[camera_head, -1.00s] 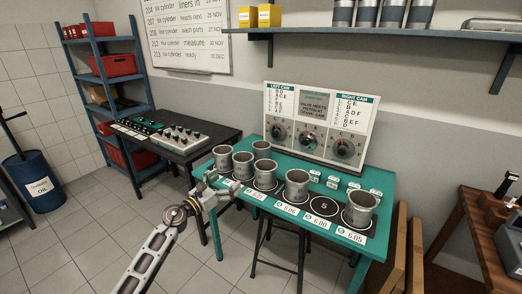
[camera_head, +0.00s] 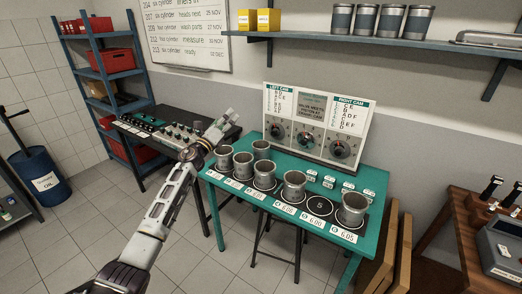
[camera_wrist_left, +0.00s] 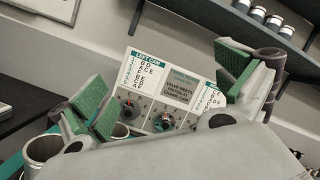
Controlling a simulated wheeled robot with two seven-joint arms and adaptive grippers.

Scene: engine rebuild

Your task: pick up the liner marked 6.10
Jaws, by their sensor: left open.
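Several grey metal cylinder liners stand upright on the teal table (camera_head: 283,225). They include one at the left end (camera_head: 224,158), one behind the row (camera_head: 262,150), one near the middle (camera_head: 294,186) and one at the right end (camera_head: 353,209). Cards lie along the front edge; 6.05 and 6.00 can be read at the right, but I cannot make out 6.10 on the small left cards. My left gripper (camera_head: 222,125) is open and empty, raised near the table's left end, apart from the liners. Its green-padded fingers (camera_wrist_left: 165,90) are spread in the wrist view, with liner rims at lower left.
A panel with dials (camera_head: 318,125) stands at the table's back. A dark bench (camera_head: 170,150) with a cylinder head is at the left, beside a blue rack (camera_head: 110,90). A shelf (camera_head: 400,47) hangs above. One marked spot (camera_head: 319,206) on the table is empty.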

